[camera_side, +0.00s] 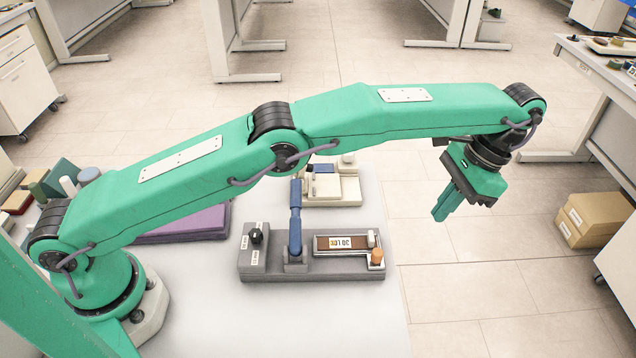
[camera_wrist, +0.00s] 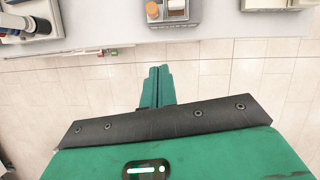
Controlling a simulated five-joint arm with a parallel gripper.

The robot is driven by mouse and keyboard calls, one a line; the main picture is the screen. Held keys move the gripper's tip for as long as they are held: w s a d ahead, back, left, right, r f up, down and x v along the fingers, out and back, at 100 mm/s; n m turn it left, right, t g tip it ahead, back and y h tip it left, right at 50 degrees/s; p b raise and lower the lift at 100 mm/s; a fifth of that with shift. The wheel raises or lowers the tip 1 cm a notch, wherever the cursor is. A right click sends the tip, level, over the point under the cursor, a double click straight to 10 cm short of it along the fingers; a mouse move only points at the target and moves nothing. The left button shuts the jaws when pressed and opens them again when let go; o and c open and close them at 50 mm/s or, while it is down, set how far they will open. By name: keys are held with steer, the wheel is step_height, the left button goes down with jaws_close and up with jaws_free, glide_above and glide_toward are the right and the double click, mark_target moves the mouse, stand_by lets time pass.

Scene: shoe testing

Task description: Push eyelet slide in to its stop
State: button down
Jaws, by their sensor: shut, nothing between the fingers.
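A grey fixture (camera_side: 270,270) lies on the white table. At its right end is a framed brown strip (camera_side: 340,242) with a printed label. An orange-brown knob (camera_side: 377,256) and a pale block stand at the strip's right end. I cannot tell for sure which part is the eyelet slide, nor how far in it sits. The knob also shows at the top of the wrist view (camera_wrist: 152,9), beside the pale block (camera_wrist: 176,5). My gripper (camera_side: 440,214) is shut and empty, out past the table's right edge, up and right of the fixture and apart from it. Its closed fingers show in the wrist view (camera_wrist: 159,70).
A blue lever (camera_side: 295,215) stands upright on the fixture, with a black knob (camera_side: 256,236) to its left. A cream device (camera_side: 335,190) stands behind it, and a purple slab (camera_side: 185,224) lies to the left. The table front is clear. Cardboard boxes (camera_side: 592,220) stand on the floor at right.

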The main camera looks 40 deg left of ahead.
glide_toward(383, 260)
steer(key=shift+w+d+f, duration=0.7)
steer(key=shift+w+f, duration=0.35)
steer(key=shift+f, duration=1.25)
steer(key=shift+s+a+f, duration=0.1)
steer(key=shift+s+a, duration=0.5)
steer(key=shift+s, duration=0.2)
steer(key=shift+s+a+f, duration=0.1)
steer(key=shift+s+a, duration=0.45)
steer(key=shift+s, duration=0.25)
steer(key=shift+s+a, duration=0.1)
steer(key=shift+s, duration=0.05)
steer(key=shift+s+a, duration=1.75)
steer(key=shift+a, duration=0.05)
steer(key=shift+w+d, duration=0.1)
